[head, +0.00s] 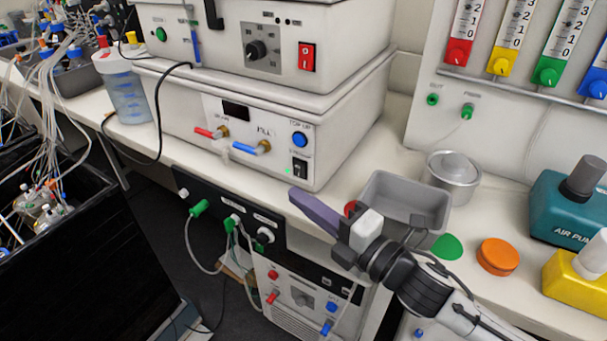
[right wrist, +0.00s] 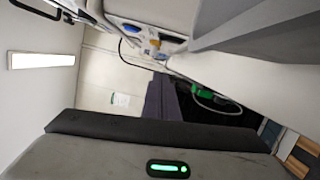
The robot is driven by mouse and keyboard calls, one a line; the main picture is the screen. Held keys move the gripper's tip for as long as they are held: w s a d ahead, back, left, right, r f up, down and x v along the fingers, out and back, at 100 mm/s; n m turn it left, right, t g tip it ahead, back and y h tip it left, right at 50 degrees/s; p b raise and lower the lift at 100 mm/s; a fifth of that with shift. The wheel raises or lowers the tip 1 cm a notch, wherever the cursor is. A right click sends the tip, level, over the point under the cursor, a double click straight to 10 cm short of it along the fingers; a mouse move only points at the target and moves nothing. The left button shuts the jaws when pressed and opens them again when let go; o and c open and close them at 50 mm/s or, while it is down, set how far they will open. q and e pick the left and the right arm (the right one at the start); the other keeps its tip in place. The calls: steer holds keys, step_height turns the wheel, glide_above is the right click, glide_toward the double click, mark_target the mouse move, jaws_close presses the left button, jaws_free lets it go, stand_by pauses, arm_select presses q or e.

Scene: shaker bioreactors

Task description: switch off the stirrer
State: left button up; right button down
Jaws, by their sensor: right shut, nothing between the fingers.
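A white box unit (head: 215,45) stands on top of another in the head view, with a black dial (head: 257,49) and a red rocker switch (head: 306,56) on its front. The lower white unit (head: 335,140) has a blue round button (head: 299,140) and a small black rocker switch (head: 299,167) beside a green light. I cannot read which unit is the stirrer. My right gripper (head: 297,197) is shut and empty, just below and in front of the black switch, apart from it as far as I can tell. Its fingers also show in the right wrist view (right wrist: 160,88). My left gripper is not in view.
A grey tray (head: 440,201), a metal pot (head: 453,170), a green disc (head: 447,246) and an orange lid (head: 498,256) lie near my right arm. A teal air pump (head: 560,215) stands at right. A black cable (head: 157,110) hangs left of the units.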

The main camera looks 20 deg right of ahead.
mark_target(304, 178)
steer(key=w, duration=0.3)
steer(key=w+d+p, duration=0.1)
steer(key=shift+w+r, duration=0.25)
steer(key=shift+w, duration=0.05)
steer(key=shift+w+d, duration=0.35)
steer(key=shift+d, duration=0.1)
